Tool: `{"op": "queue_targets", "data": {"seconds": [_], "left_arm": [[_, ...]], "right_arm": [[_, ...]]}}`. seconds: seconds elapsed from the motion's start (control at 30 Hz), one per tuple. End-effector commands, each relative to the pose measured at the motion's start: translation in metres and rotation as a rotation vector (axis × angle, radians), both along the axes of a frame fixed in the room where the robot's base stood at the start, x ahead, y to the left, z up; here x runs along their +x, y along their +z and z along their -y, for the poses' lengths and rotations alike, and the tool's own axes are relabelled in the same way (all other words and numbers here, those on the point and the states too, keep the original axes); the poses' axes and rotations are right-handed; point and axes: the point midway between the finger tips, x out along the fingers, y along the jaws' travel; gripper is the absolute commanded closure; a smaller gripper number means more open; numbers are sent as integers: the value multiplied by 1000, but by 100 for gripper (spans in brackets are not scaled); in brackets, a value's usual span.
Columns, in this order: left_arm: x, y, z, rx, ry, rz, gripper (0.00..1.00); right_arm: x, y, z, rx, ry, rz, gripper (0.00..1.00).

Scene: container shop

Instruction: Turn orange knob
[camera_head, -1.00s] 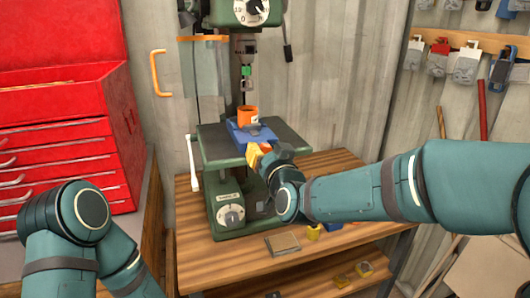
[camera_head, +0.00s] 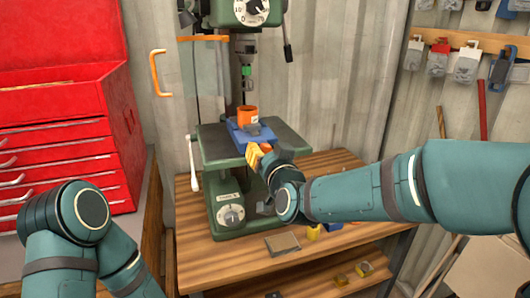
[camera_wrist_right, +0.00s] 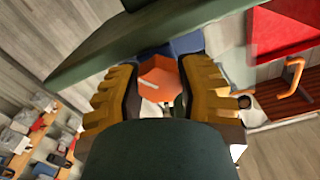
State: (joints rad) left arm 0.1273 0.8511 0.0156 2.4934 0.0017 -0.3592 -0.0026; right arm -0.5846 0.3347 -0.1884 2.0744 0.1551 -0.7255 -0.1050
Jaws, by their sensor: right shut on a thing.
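My right gripper (camera_head: 256,152), with yellow fingers, is at the vise's near side. In the right wrist view its fingers (camera_wrist_right: 160,85) close around an orange faceted knob (camera_wrist_right: 160,72), with blue vise parts (camera_wrist_right: 186,43) behind. The fingers hide part of the knob. My left gripper is out of view; only my left arm's links show.
The green drill press has a chuck (camera_head: 246,72) above the vise and a white lever (camera_head: 192,160) at its left. A red tool chest (camera_head: 70,130) stands left. A wooden bench (camera_head: 285,245) carries small items. Tools hang on the right wall.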

Motion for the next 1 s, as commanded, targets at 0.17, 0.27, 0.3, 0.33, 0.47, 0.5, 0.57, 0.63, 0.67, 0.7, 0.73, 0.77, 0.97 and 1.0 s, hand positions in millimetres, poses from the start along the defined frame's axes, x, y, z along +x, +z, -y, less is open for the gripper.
{"op": "queue_targets", "data": {"seconds": [0.17, 0.27, 0.3, 0.33, 0.47, 0.5, 0.57, 0.63, 0.67, 0.7, 0.73, 0.77, 0.97, 1.0], "left_arm": [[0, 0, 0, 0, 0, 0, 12], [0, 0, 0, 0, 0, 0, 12], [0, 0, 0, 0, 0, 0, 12], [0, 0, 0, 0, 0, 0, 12], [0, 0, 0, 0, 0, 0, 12], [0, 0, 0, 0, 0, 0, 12], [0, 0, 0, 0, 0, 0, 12], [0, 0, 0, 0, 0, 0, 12], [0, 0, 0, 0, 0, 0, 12], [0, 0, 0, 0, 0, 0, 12], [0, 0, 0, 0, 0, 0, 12], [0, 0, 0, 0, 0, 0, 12], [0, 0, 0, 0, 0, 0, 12], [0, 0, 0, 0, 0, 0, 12]], "right_arm": [[0, 3, 0, 2, -1, 7, 36], [0, 2, 0, 2, 0, 5, 29], [0, 2, 0, 1, -1, 4, 29], [0, 2, 0, 1, -1, 3, 29], [0, 1, 0, 1, -1, 2, 29], [0, 1, 0, 1, -1, 2, 29], [-3, 1, 1, 2, -1, 2, 29], [-9, 1, 3, 1, 0, 1, 29], [-12, 1, 4, 1, 0, 1, 29], [-18, 1, 6, 2, 0, 0, 29], [-23, 1, 8, 2, 0, 0, 29], [-28, 1, 10, 2, 0, 0, 29], [-68, 2, 22, 3, 1, 3, 29], [-76, 2, 25, 3, 0, 3, 29]]}}
